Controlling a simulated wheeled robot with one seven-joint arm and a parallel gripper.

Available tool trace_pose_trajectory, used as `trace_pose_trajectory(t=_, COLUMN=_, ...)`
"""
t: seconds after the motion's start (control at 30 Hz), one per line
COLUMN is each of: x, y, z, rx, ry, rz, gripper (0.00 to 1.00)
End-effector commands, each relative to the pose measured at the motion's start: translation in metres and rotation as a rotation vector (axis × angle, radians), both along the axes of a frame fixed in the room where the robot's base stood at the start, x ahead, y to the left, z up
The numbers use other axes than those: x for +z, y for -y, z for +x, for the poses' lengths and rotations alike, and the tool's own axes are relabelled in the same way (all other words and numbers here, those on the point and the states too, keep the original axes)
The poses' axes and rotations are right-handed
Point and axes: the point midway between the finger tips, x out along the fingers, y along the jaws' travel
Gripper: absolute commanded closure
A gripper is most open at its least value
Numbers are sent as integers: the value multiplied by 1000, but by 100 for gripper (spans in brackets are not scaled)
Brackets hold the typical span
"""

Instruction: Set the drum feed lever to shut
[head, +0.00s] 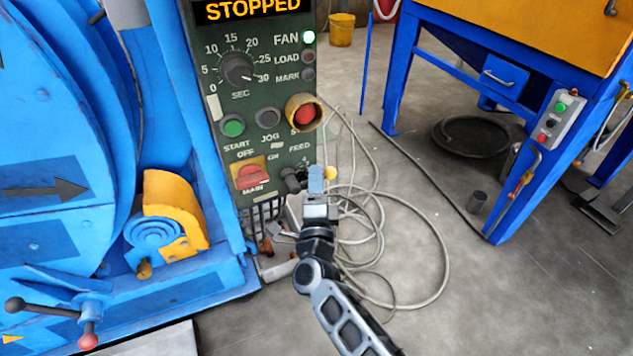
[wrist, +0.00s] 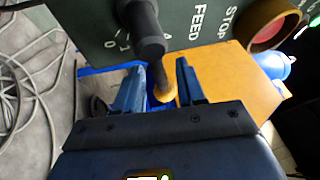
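The drum feed lever (head: 291,180) is a black hub and stem on the lower right of the dark green control panel (head: 225,100), below the FEED label. Its yellow knob (head: 329,173) shows just right of my gripper (head: 316,180) in the head view. In the wrist view the lever's black hub (wrist: 150,45) is ahead, and its stem runs down to the yellow knob (wrist: 164,92). The knob sits between the two blue fingers of my gripper (wrist: 158,66), with gaps on both sides. The gripper is open around it. The lever's scale marks are only partly readable.
The red MAIN switch (head: 252,176) is left of the lever; the ringed red STOP button (head: 304,113) is above. The display (head: 250,10) reads STOPPED. Loose cable (head: 440,270) coils on the floor. A blue machine (head: 60,240) stands left, an orange-and-blue one (head: 540,45) right.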

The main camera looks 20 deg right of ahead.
Motion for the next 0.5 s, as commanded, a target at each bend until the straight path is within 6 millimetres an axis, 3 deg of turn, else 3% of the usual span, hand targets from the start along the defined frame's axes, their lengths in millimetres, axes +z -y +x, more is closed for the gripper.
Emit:
trace_pose_trajectory(t=0.4, x=3, y=5, z=9, rx=0, ry=0, rz=-1, gripper=61)
trace_pose_trajectory(t=0.5, x=3, y=5, z=9, rx=0, ry=0, rz=-1, gripper=70)
